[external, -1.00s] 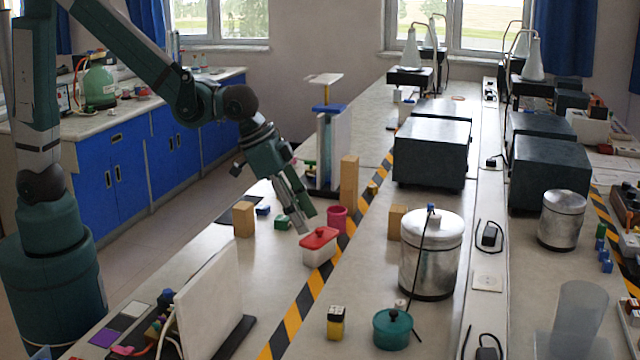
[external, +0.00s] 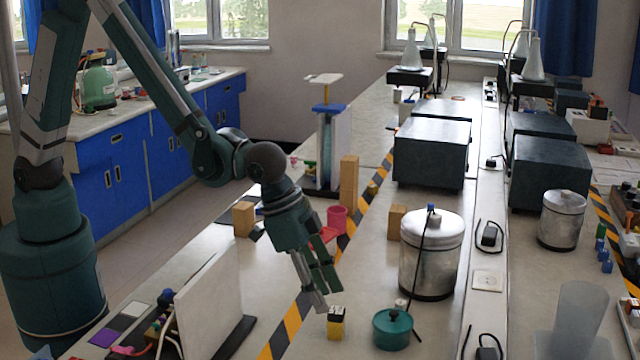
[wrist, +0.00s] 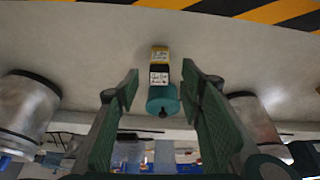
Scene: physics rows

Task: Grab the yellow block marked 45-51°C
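The small yellow block (external: 335,329) stands on the bench in the external view, with a dark and pale upper part. In the wrist view the yellow block (wrist: 159,56) shows black edging and white label faces; the writing is too small to read. My gripper (external: 327,297) is just above and slightly left of the block in the external view, pointing down. In the wrist view my gripper (wrist: 160,76) is open, with the block between and beyond its two fingers. I see no contact between fingers and block.
A teal pot (external: 392,329) stands close to the block's right. A large metal canister (external: 428,262) is behind it. A white panel (external: 208,303) stands to the left.

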